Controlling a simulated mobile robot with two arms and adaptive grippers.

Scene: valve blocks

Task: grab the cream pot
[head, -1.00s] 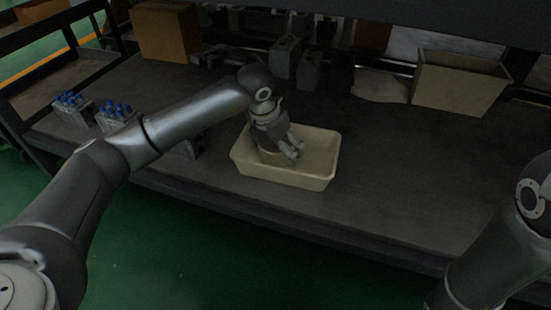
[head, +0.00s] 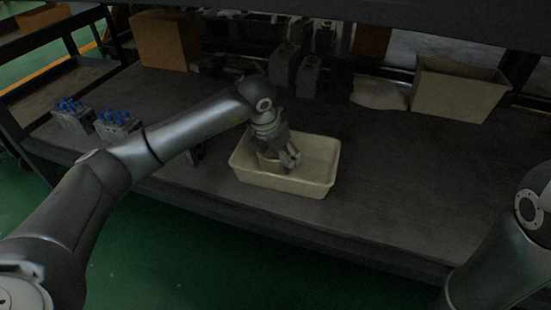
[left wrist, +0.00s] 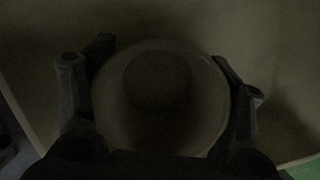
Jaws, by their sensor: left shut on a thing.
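The cream pot (head: 268,162) is inside a cream bin (head: 285,184) near the front edge of the table, partly hidden by my left gripper. My left gripper (head: 289,160) reaches down into the bin and is shut on the pot. In the left wrist view, the pot (left wrist: 160,118) shows as a round rim with a dark inside, with the fingers of my left gripper (left wrist: 158,85) on both sides of it. That view is very dark. My right gripper is out of view.
Grey valve blocks with blue knobs (head: 117,121) stand at the left of the table. A brown box (head: 165,41), grey blocks (head: 308,76) and a larger cream bin (head: 457,92) stand at the back. The table (head: 410,170) right of the front bin is clear.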

